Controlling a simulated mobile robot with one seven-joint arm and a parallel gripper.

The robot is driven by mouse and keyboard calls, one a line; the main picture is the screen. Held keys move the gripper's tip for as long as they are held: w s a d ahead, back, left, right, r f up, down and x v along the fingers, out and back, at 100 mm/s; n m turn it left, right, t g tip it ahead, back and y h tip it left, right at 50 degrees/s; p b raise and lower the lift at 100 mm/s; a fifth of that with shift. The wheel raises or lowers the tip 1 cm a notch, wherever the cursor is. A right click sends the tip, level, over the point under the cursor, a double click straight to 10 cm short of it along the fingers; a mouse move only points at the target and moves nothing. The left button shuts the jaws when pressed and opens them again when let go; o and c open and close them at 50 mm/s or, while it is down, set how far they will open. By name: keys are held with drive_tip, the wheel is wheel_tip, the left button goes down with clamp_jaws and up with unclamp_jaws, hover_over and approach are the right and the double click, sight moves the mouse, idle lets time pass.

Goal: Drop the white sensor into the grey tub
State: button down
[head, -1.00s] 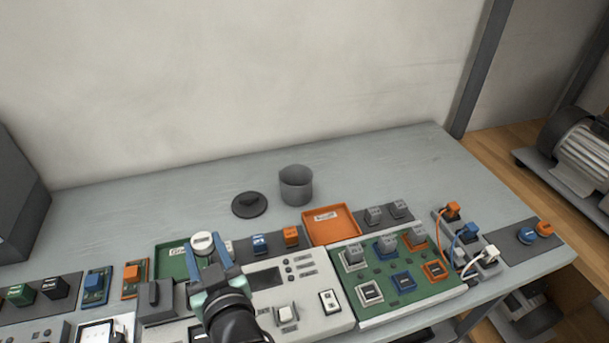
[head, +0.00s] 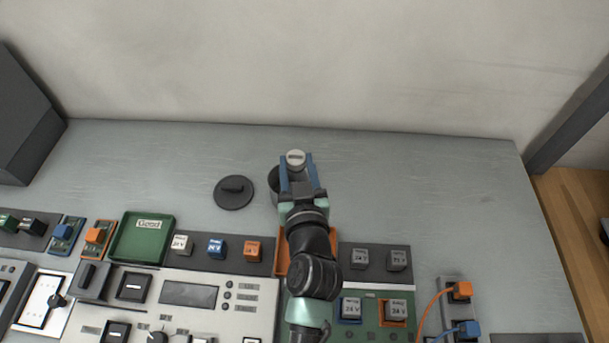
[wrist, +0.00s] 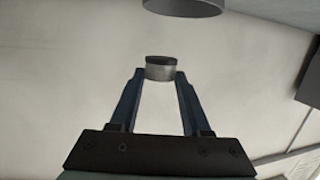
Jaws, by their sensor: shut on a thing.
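The white sensor (head: 296,157) is a short round piece with a pale top and a dark label. My gripper (head: 297,160) is shut on it, with blue fingers on either side. In the wrist view the sensor (wrist: 160,68) sits between the fingertips. The grey tub (head: 274,181) stands on the bench, mostly hidden behind my gripper in the head view. In the wrist view a grey round shape, likely the tub (wrist: 184,8), shows at the top edge, apart from the sensor. I cannot tell whether the sensor is directly over the opening.
A dark round lid (head: 234,192) with a handle lies left of the tub. A green tray (head: 141,255) and several small blocks line the front. An orange tray (head: 282,257) is partly under my arm. The bench right of the tub (head: 430,190) is clear.

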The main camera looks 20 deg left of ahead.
drive_tip(key=shift+s+a+f+b, duration=0.1)
drive_tip(key=shift+s+f+b, duration=0.05)
drive_tip(key=shift+f+b, duration=0.45)
wheel_tip(320, 180, down, 5)
drive_tip(key=b, duration=0.3)
drive_tip(key=shift+r, duration=0.15)
drive_tip(key=shift+c, duration=1.4)
unclamp_jaws()
drive_tip(key=shift+r, duration=0.1)
wheel_tip(320, 180, up, 10)
drive_tip(key=shift+p, duration=0.85)
